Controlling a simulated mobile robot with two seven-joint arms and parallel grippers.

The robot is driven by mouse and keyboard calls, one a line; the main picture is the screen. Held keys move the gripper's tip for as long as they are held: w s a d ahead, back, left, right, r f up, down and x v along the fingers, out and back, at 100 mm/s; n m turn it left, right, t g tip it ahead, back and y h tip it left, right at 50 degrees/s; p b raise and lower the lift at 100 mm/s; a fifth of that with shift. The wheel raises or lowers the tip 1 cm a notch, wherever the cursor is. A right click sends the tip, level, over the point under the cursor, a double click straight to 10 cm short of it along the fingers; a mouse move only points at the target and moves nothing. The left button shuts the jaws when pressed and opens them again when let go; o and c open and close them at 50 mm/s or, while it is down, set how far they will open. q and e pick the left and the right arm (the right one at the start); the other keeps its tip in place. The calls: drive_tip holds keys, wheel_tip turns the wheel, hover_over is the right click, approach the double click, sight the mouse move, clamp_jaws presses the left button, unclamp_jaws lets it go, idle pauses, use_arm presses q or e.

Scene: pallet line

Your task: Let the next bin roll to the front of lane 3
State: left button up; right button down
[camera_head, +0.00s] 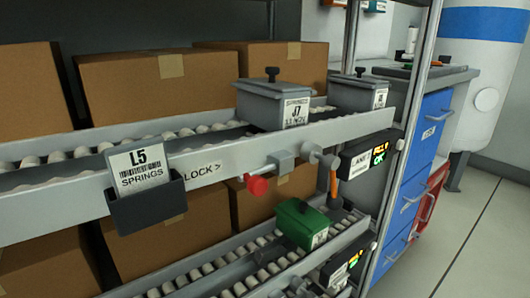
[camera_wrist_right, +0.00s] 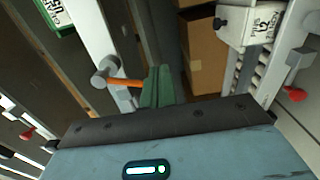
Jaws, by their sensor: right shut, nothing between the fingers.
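In the head view a grey lever with an orange handle (camera_head: 333,183) hangs at the front end of the upper rail. An orange handle with a grey round end (camera_wrist_right: 125,83) also shows in the right wrist view. My right gripper (camera_wrist_right: 158,75) is shut and empty, its dark green fingers right beside the handle's tip; I cannot tell whether they touch. A grey lidded bin marked J7 (camera_head: 272,105) stands on the upper rollers, with another grey bin (camera_head: 357,93) nearer the front end. A green bin (camera_head: 300,222) sits on the lower rollers. My left gripper is not in view.
A red knob (camera_head: 257,185) sticks out from the upper rail. A lane sign (camera_head: 365,160) is lit at the rail end; its number is hard to read. An L5 springs card (camera_head: 140,168) hangs in front. Cardboard boxes (camera_head: 160,85) fill the back. Open floor (camera_head: 480,230) lies to the right.

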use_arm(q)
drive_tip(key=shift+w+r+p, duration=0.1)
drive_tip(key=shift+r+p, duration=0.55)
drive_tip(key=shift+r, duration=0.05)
use_arm(e)
drive_tip(key=v, duration=0.6)
drive_tip(key=shift+d, duration=0.65)
